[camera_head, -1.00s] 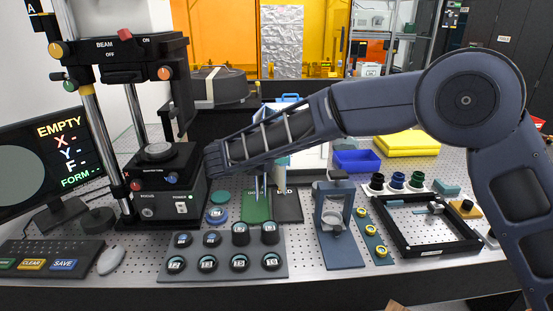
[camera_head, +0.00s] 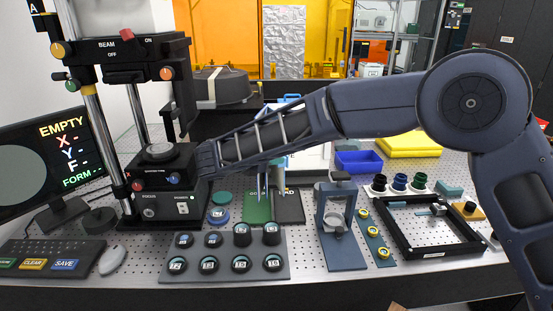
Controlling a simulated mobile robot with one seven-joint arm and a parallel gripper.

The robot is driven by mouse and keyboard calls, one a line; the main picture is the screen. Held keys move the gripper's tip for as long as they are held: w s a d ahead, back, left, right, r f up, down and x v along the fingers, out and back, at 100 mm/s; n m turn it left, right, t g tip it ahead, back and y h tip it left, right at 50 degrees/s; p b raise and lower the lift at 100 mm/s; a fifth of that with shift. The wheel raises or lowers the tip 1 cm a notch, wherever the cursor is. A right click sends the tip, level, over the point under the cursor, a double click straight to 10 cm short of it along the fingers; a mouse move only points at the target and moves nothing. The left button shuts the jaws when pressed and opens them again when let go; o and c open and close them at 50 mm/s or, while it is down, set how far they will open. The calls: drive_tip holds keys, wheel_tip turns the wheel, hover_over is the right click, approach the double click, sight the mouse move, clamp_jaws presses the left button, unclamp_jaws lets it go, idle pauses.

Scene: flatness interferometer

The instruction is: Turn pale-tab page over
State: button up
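A white sheet or open page (camera_head: 316,158) lies at the back middle of the bench, mostly hidden behind my forearm. A blue clip or handle (camera_head: 290,98) shows above the arm at its far edge. I cannot make out a pale tab.
A tray of labelled pucks (camera_head: 222,275) is in front. A blue-grey stand (camera_head: 343,250) and a black frame (camera_head: 430,250) stand right. The interferometer (camera_head: 160,190) is left; a blue bin (camera_head: 358,162) is behind.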

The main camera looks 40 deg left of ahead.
drive_tip(key=v, duration=0.7)
drive_tip(key=shift+s+r, duration=0.15)
drive_tip(key=shift+s, duration=0.2)
